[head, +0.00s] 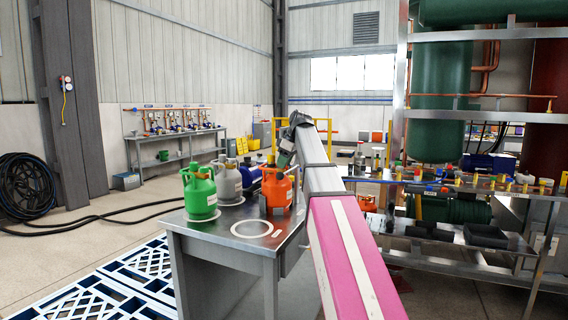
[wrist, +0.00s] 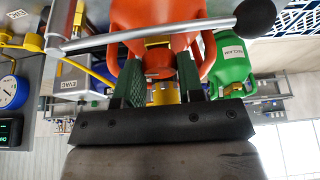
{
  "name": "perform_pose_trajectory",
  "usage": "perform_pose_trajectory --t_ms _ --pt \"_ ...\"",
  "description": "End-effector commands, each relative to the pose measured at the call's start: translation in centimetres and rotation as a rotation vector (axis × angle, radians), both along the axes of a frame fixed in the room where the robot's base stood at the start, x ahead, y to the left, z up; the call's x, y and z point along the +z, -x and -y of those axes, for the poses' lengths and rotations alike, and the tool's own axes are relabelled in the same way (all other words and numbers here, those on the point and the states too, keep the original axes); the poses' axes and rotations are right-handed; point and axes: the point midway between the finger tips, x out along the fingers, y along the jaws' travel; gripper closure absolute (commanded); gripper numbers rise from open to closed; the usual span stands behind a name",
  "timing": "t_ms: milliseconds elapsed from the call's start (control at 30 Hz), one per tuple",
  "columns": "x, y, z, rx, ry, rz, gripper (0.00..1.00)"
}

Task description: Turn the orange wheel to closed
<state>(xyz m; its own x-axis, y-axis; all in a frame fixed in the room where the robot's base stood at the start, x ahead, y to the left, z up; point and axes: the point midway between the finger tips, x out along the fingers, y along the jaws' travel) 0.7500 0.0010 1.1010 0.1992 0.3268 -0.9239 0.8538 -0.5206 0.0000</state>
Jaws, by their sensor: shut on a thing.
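The orange cylinder (head: 275,190) stands upright on the metal table (head: 228,242), at its right side. In the wrist view, which looks upside down, its orange body (wrist: 160,14) and collar fill the top middle. My gripper (wrist: 160,68) has its two green fingers on either side of the cylinder's valve, inside the collar. They are shut on the orange wheel (wrist: 158,62), with a brass part (wrist: 165,92) showing beside it. The wheel is mostly hidden by the fingers and collar, and its turn position cannot be read. In the head view my arm partly hides the gripper (head: 285,158).
A green cylinder (head: 200,194) and a grey one (head: 227,184) stand to the left on the table. A silver lever with a black ball (wrist: 255,19) crosses the top of the wrist view, close to the cylinder. Piping and a crowded bench (head: 470,262) lie right.

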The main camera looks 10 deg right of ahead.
Motion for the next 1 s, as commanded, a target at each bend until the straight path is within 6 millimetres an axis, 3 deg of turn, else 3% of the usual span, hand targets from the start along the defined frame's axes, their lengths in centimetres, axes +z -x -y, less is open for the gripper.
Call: perform_pose_trajectory --t_ms 1000 --pt "0.00 0.32 -0.40 -0.688 0.000 0.000 0.88"
